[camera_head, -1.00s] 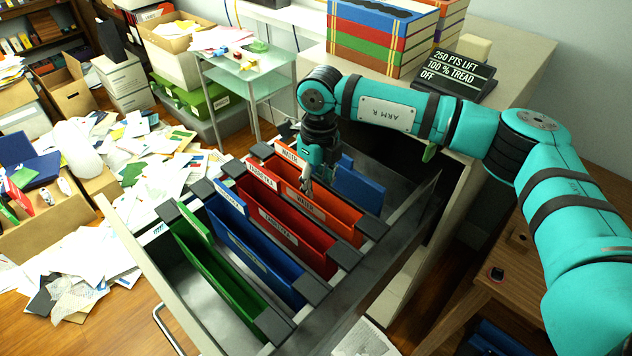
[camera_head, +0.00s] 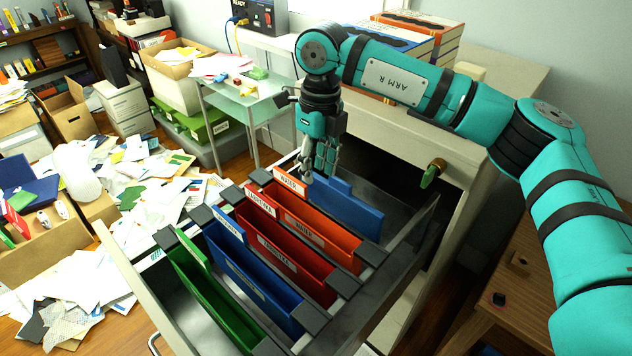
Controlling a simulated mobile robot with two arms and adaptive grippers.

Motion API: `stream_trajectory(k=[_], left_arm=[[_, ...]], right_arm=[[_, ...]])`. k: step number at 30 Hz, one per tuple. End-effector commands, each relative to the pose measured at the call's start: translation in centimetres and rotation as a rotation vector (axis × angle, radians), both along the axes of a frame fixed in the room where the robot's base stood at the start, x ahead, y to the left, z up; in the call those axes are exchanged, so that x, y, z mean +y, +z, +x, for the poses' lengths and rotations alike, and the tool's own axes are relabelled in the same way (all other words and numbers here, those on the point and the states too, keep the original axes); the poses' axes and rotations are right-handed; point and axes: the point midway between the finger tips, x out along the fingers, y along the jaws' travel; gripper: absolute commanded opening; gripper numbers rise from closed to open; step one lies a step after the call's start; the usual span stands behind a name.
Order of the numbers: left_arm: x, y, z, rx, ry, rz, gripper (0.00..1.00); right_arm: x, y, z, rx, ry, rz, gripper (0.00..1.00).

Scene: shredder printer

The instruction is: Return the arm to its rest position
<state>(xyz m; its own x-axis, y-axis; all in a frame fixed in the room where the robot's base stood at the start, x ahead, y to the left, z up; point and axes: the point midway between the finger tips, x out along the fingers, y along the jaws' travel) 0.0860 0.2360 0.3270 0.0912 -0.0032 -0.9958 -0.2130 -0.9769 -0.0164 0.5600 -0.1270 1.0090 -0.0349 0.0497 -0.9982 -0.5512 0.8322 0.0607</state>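My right arm (camera_head: 395,82) comes in from the right, teal with black bands and an "ARM-R" label. Its gripper (camera_head: 318,176) points down above the back of the open file drawer, near the orange folder's tab and a blue divider (camera_head: 345,202). The fingers look close together, and I cannot see anything held between them. The drawer (camera_head: 118,268) holds a green folder (camera_head: 215,300), a blue folder (camera_head: 255,275), a red folder (camera_head: 290,245) and an orange folder (camera_head: 325,230). My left gripper is not in view.
The cabinet (camera_head: 455,160) stands behind the drawer, with thick binders (camera_head: 415,35) on top, partly hidden by my arm. A glass side table (camera_head: 250,85) stands behind. Loose papers (camera_head: 130,185) cover the floor at left. A wooden table (camera_head: 505,270) is at lower right.

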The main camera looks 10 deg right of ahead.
Motion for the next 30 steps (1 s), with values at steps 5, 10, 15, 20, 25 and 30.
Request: stream_trajectory(k=[5,10,15,20,25,30], left_arm=[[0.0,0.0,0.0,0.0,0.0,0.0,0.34],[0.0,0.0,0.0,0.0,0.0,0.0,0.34],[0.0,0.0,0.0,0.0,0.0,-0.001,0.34],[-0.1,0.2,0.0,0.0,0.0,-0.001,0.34],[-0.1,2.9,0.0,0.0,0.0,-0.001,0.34],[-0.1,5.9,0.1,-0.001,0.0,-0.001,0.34]], right_arm=[[0.0,0.5,0.0,0.002,0.0,-0.001,0.33],[0.0,0.5,0.0,0.002,0.0,-0.001,0.33],[0.0,0.5,0.0,0.001,0.0,-0.001,0.33],[0.0,0.7,0.0,0.001,0.0,-0.001,0.33],[0.0,3.4,0.0,0.001,0.0,-0.001,0.33],[0.0,6.4,0.0,0.001,0.0,-0.001,0.33]])
